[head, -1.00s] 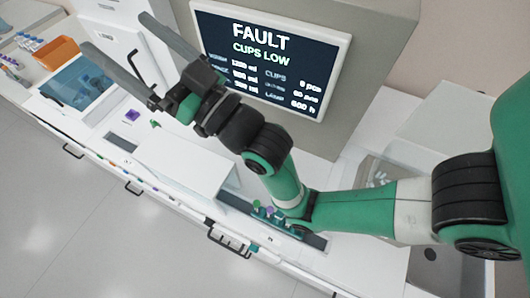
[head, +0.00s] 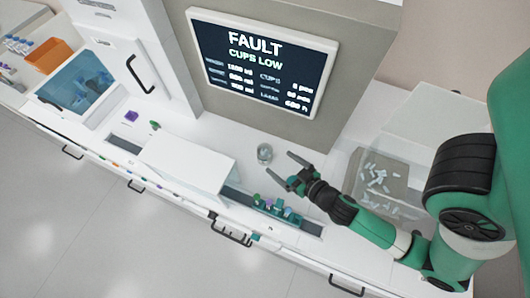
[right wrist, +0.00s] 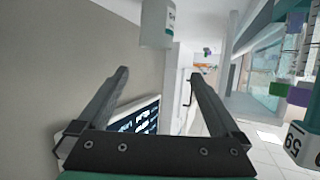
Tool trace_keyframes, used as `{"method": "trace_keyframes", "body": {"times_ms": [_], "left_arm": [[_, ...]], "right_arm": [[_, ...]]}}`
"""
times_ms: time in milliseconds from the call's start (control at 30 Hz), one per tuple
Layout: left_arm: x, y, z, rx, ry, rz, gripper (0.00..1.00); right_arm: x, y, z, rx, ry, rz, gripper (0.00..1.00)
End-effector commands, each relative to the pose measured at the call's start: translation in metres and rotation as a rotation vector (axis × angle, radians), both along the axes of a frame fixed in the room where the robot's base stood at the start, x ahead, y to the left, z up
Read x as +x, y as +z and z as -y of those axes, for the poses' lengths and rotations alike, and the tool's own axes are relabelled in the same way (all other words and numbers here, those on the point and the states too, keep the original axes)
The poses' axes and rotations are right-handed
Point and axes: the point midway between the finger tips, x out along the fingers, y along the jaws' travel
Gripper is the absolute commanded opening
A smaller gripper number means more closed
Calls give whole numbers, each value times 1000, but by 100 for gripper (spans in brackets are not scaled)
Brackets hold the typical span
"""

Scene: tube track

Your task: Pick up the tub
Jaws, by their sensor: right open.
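The tub (head: 264,153) is a small, pale grey, round container standing on the white counter below the screen. In the right wrist view a white cylinder with a label and a green band (right wrist: 157,24), apparently the same tub, shows at the top, beyond the fingertips. My right gripper (head: 280,163) is open and empty, just to the right of the tub, its fingers pointing left toward it. Both fingers also show in the right wrist view (right wrist: 160,75), with nothing between them. My left gripper is not in view.
A track with several capped tubes in teal holders (head: 277,208) runs along the counter front. A white cover (head: 190,160) stands to the left. The fault screen (head: 262,62) is behind. A clear bin with loose pale pieces (head: 375,180) lies to the right, near my right arm.

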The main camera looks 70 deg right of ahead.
Motion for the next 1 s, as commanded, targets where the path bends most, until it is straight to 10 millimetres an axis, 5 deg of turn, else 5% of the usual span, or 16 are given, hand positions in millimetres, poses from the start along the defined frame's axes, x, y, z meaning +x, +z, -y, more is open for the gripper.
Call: {"method": "trace_keyframes", "body": {"times_ms": [200,567,1000], "left_arm": [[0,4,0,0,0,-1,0],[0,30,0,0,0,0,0],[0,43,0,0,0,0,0]], "right_arm": [[-9,-7,-1,8,-6,-22,100],[35,-27,26,8,-6,-21,100],[57,-41,45,7,-7,-21,100]]}}
